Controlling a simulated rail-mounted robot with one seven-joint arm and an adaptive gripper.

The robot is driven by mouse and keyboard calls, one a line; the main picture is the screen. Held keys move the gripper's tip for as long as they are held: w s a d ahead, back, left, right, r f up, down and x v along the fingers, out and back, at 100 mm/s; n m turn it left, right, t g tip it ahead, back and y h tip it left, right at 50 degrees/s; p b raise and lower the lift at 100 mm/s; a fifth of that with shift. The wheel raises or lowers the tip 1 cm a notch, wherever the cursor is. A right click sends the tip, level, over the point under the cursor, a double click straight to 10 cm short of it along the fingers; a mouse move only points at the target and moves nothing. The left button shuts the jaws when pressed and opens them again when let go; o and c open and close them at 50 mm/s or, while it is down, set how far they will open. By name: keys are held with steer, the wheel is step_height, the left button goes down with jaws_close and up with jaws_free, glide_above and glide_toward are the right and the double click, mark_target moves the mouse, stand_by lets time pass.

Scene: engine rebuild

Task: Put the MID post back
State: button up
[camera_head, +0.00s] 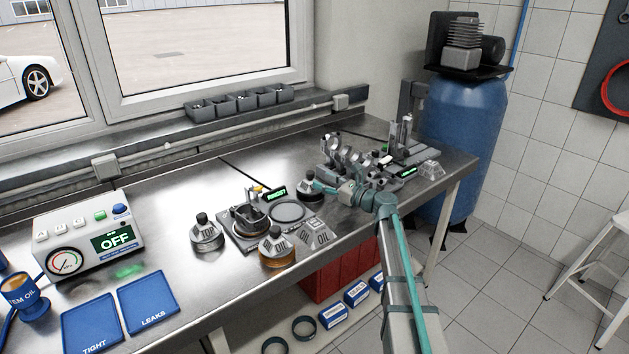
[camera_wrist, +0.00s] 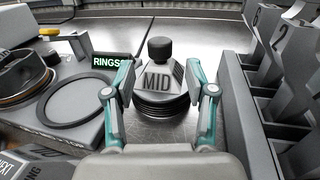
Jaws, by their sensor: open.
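The MID post (camera_wrist: 160,78), a grey tapered block with a black knob and dark ringed base, stands upright on the steel bench in the wrist view. In the head view the MID post (camera_head: 308,184) is partly hidden behind my gripper (camera_head: 322,186). My gripper (camera_wrist: 160,92) is open, with one teal-and-grey finger on each side of the post. Gaps show between the fingers and the block. The post stands just right of the plate labelled RINGS (camera_wrist: 113,64).
A grey slotted rack (camera_wrist: 255,110) stands close on the right in the wrist view. The TOP post (camera_head: 206,232) and another knobbed post with an amber base (camera_head: 277,246) stand further left. An OIL block (camera_head: 314,236) sits near the front edge. Bare bench shows behind the MID post.

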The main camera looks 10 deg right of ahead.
steer(key=v, duration=0.5)
steer(key=shift+s+d+b, duration=0.15)
steer(key=shift+s+b, duration=0.05)
steer(key=shift+b, duration=0.1)
